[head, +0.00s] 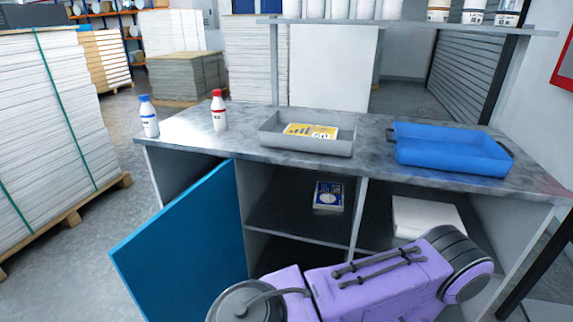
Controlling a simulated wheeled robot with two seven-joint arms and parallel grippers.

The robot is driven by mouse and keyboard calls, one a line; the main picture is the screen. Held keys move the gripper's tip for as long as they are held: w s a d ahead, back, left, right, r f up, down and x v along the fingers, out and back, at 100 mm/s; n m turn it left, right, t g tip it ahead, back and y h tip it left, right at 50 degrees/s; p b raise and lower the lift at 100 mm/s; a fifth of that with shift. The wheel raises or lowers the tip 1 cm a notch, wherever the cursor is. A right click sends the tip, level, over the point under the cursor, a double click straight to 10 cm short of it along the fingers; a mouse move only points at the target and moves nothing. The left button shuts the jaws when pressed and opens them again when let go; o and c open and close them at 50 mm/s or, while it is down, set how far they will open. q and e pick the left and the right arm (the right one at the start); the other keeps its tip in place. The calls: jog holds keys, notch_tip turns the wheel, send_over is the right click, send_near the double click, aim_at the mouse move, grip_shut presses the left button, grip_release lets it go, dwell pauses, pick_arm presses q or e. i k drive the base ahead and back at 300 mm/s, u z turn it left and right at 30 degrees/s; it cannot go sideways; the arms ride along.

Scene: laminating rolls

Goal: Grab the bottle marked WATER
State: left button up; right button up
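Two white bottles stand upright on the left part of the grey worktop (185,137). The bottle with the blue cap (149,118) is at the left edge. The bottle with the red cap (219,112) stands to its right, a little farther back. Both have labels facing me, but the print is too small to read, so I cannot tell which is marked WATER. A purple link of one of my arms crosses the bottom of the view, below the worktop. Neither gripper shows.
A grey tray (270,137) holding a yellow-and-white item (311,131) and a blue tray (450,155) stand on the worktop. A blue cabinet door (185,245) hangs open below the bottles. A shelf (400,24) runs above the back. Stacked sheets (45,120) stand at left.

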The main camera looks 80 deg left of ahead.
aim_at(149, 116)
jog(key=z, duration=0.8)
jog(key=k, duration=2.9)
jog(key=u, duration=1.8)
jog(key=i, duration=1)
